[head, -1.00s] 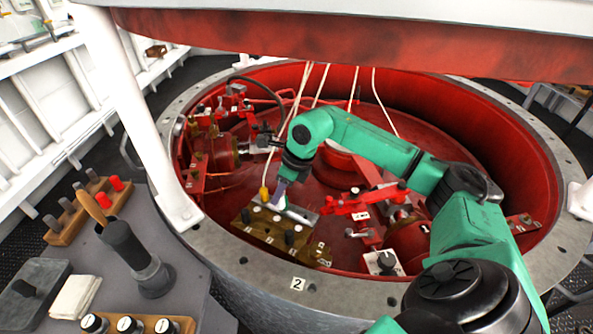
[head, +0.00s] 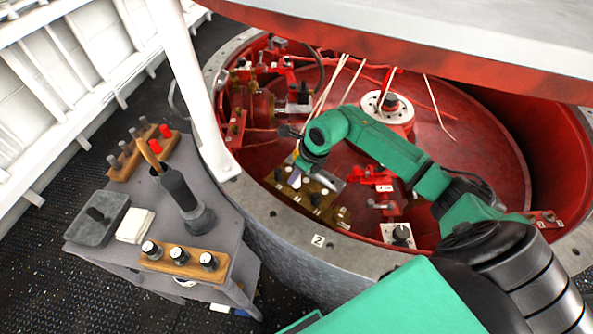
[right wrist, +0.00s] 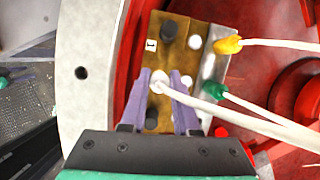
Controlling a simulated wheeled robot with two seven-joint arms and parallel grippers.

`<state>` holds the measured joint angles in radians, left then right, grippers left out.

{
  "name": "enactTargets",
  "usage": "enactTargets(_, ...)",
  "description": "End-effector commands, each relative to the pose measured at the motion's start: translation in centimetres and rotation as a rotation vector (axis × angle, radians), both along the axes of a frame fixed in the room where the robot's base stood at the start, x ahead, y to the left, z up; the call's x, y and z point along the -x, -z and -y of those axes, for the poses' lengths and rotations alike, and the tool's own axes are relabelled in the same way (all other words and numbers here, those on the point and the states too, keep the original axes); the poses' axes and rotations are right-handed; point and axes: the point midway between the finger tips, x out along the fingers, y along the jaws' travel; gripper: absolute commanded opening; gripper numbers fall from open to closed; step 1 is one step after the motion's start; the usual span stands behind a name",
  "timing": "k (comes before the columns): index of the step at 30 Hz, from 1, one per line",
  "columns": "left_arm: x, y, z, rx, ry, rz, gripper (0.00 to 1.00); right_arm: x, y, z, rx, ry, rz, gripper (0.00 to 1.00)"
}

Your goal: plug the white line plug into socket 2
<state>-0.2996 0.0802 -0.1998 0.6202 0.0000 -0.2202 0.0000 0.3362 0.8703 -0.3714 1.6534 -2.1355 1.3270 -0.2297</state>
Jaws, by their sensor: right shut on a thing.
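The socket board (head: 325,207) is a brown block with black and white round fittings, inside the red well near its rim. It also shows in the right wrist view (right wrist: 152,25), with a label reading 1. My right gripper (head: 296,181) is over this board. In the right wrist view its purple fingers (right wrist: 160,84) are shut around the white line plug (right wrist: 158,78), whose white cable runs off to the lower right. I cannot tell whether the plug touches the board. A yellow plug (right wrist: 228,45) and a green plug (right wrist: 214,90) sit at the metal strip beside the board. My left gripper is not in view.
A grey rim (head: 285,232) with a label 2 (head: 318,240) surrounds the well. Red valves (head: 375,180) stand right of the board. A grey cart (head: 215,245) with knobs and a dark handle stands at left. A white post (head: 195,90) rises beside the rim.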

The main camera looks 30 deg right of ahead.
Motion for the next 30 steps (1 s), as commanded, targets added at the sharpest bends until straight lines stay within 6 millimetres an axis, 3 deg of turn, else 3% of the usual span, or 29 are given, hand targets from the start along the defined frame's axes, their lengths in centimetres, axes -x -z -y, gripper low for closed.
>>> enactTargets(30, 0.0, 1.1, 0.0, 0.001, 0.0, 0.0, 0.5, -0.1, 1.1, 0.0, -0.001, 0.001, 0.001, 0.0)
